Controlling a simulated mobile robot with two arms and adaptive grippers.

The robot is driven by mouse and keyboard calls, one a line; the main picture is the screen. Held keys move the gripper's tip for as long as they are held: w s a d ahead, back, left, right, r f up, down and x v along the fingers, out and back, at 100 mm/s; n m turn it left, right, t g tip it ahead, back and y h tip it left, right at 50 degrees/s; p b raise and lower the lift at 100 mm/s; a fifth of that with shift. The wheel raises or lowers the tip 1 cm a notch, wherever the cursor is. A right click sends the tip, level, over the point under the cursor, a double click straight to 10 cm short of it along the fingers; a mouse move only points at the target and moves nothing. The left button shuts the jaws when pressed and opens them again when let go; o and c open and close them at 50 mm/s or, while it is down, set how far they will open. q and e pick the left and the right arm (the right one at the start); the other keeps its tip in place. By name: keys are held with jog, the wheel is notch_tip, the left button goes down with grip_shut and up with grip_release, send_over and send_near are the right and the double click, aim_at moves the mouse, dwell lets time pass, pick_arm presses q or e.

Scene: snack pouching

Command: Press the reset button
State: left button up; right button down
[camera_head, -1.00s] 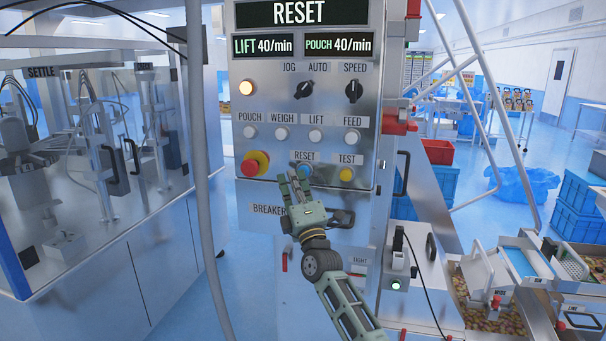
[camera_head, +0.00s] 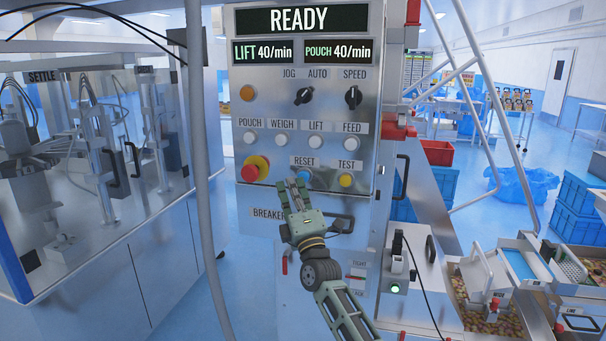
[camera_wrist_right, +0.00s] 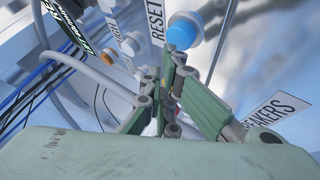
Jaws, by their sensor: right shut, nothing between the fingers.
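The blue reset button (camera_head: 304,174) sits on the steel control panel (camera_head: 225,100), under a label reading RESET. My right gripper (camera_head: 293,186) is shut and empty just below and left of the button in the head view. In the right wrist view the blue button (camera_wrist_right: 182,33) shows just beyond the tips of the shut fingers (camera_wrist_right: 172,62); I cannot tell whether they touch it. The display (camera_head: 302,19) at the top of the panel reads READY. The amber lamp (camera_head: 247,93) looks unlit. My left gripper is not in view.
A red emergency stop (camera_head: 251,172) on a yellow base is left of the reset button, and the yellow test button (camera_head: 346,180) is to its right. A breaker handle (camera_head: 341,222) is below.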

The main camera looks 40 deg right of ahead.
jog(key=shift+s+a, duration=0.1)
jog(key=shift+a, duration=0.05)
jog(key=s+a+p, duration=0.3)
jog(key=p, duration=0.1)
jog(key=shift+s+a+p, duration=0.15)
jog(key=shift+a+p, duration=0.25)
jog(key=shift+f, duration=0.1)
dwell(0.8)
